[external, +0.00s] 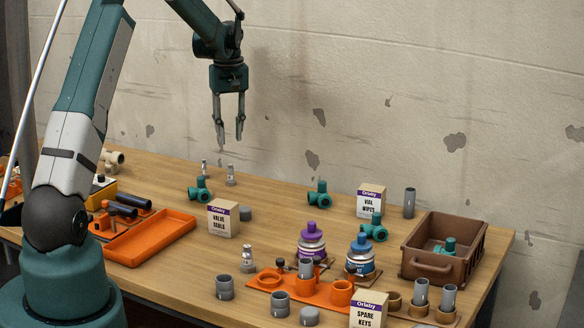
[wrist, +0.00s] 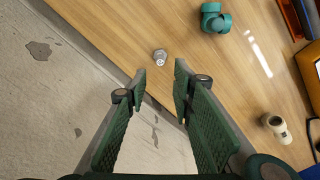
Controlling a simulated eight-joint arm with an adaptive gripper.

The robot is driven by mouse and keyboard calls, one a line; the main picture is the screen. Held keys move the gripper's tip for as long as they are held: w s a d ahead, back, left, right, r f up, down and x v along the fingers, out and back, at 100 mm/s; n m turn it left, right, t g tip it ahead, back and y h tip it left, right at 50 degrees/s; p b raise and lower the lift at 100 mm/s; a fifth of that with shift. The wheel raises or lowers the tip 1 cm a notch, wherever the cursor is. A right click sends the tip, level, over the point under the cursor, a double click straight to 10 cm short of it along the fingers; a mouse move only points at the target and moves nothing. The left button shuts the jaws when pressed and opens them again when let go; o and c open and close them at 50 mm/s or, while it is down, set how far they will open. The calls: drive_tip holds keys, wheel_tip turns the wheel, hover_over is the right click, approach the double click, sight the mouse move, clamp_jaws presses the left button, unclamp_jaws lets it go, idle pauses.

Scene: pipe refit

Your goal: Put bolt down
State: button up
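My gripper (external: 228,140) hangs above the back left part of the table. Its two fingers point down and stand apart, with nothing between them. Two small grey bolt-like pieces stand upright on the table below it, one on the left (external: 204,168) and one on the right (external: 231,176). In the wrist view one such grey piece (wrist: 160,57) shows on the wood beyond the fingertips (wrist: 159,76), apart from them. Another similar grey piece (external: 247,258) stands near the front.
An orange tray (external: 150,238) is at left. Purple and blue bottles (external: 312,241), an orange holder (external: 265,281) and a brown crate (external: 423,264) are to the right. The wall is close behind.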

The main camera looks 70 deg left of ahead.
drive_tip(key=w+d+r+m, duration=0.1)
drive_tip(key=w+d+r, duration=0.25)
drive_tip(key=d, duration=0.35)
drive_tip(key=w+d+r+m+t+y, duration=0.1)
drive_tip(key=w+d+r+m, duration=0.15)
drive_tip(key=d+r, duration=0.35)
drive_tip(key=w+d+r+m, duration=0.1)
drive_tip(key=w+d+r, duration=0.25)
drive_tip(key=d, duration=0.45)
drive_tip(key=d+r+m+t, duration=0.15)
drive_tip(key=d+r, duration=0.25)
drive_tip(key=d, duration=0.6)
drive_tip(key=d+r+m, duration=0.2)
drive_tip(key=d+r, duration=0.2)
drive_tip(key=d, duration=0.6)
drive_tip(key=s+d+r+m+t, duration=0.1)
drive_tip(key=s+d+r+m, duration=0.15)
drive_tip(key=d, duration=0.85)
drive_tip(key=s+d+r+m+t, duration=0.15)
drive_tip(key=s+d, duration=0.25)
drive_tip(key=d, duration=0.7)
drive_tip(key=s+d+f+m+t, duration=0.1)
drive_tip(key=s+d+f+m, duration=0.1)
drive_tip(key=s+d, duration=0.4)
drive_tip(key=s+d+f+m+t+h, duration=0.1)
drive_tip(key=s+d+f+m, duration=0.2)
drive_tip(key=s+d, duration=0.4)
drive_tip(key=d+m, duration=0.1)
drive_tip(key=d, duration=0.2)
drive_tip(key=shift+f, duration=0.2)
